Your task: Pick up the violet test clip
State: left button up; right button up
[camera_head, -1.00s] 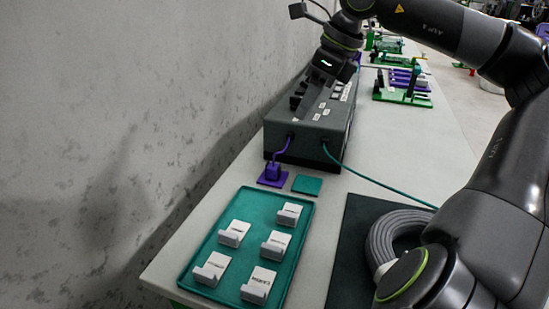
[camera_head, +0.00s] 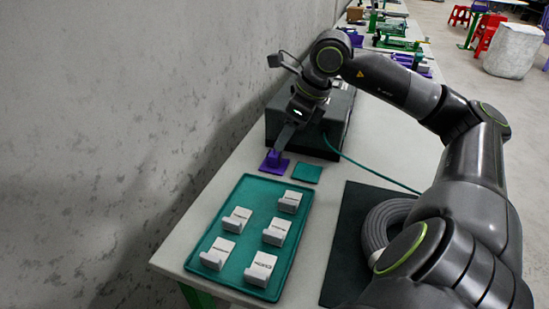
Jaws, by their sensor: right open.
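The violet test clip (camera_head: 272,158) stands on a violet square pad (camera_head: 268,169) in front of the dark box. My right gripper (camera_head: 281,147) is open and points down, with its fingers right at the top of the clip. The fingers partly cover the clip and its lead, and I cannot tell whether they touch it or straddle it. My left gripper is not in view.
A dark box (camera_head: 340,120) stands just behind the clip. A green tray (camera_head: 243,260) with several white labelled blocks lies in front. A teal pad (camera_head: 304,173) is beside the violet one. A coiled grey hose (camera_head: 382,228) lies on a dark mat (camera_head: 345,230). A green cable (camera_head: 375,173) runs right from the box.

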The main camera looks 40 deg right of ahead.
aim_at(275, 154)
jog(key=shift+x, duration=3.05)
jog(key=shift+a, duration=0.1)
jog(key=c, duration=1)
jog(key=shift+r, duration=0.1)
jog(key=shift+c, duration=0.2)
